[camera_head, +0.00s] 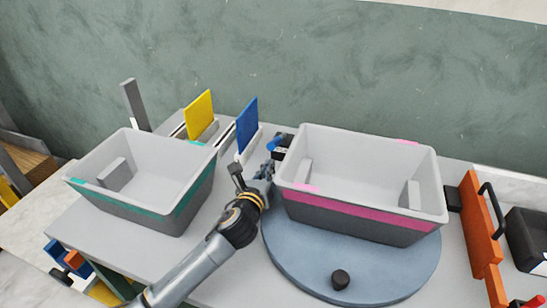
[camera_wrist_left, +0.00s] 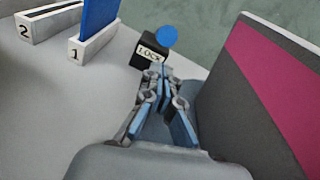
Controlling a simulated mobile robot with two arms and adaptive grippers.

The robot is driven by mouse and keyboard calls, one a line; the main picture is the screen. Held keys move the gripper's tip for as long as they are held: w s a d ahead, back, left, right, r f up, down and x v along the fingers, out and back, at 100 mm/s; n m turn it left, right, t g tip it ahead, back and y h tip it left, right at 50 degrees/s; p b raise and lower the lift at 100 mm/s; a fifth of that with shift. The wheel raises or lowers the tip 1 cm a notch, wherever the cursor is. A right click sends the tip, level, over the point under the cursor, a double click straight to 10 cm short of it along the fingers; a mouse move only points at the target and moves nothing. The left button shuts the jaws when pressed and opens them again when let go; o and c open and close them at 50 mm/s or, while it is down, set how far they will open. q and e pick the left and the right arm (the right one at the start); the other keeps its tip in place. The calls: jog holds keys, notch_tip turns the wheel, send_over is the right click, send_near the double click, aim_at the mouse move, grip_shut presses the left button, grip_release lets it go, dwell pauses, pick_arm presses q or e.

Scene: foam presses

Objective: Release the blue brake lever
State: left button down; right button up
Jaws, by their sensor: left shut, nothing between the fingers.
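The blue brake lever shows as a round blue knob (camera_wrist_left: 166,37) at a black block marked LOCK (camera_wrist_left: 150,54) in the left wrist view. In the head view the blue knob (camera_head: 276,143) is small, beside the black block behind the turntable's left edge. My left gripper (camera_head: 267,170) is shut and empty, just in front of the lock block and left of the pink-striped bin. In the left wrist view its fingertips (camera_wrist_left: 161,76) point at the block and appear close to it. Whether they touch it I cannot tell. My right gripper is not in view.
The pink-striped bin (camera_head: 362,217) stands on a round blue-grey turntable (camera_head: 300,262) with a black knob (camera_head: 340,279). A teal-striped bin (camera_head: 150,215) stands at left. Yellow (camera_head: 199,114) and blue (camera_head: 247,124) plates stand in slots behind. An orange bracket (camera_head: 480,235) is at right.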

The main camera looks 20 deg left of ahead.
aim_at(278, 140)
pick_arm(q)
jog(key=shift+w+f, duration=0.15)
jog(key=shift+w, duration=1.2)
jog(key=shift+w+f, duration=0.15)
jog(key=shift+w, duration=1.2)
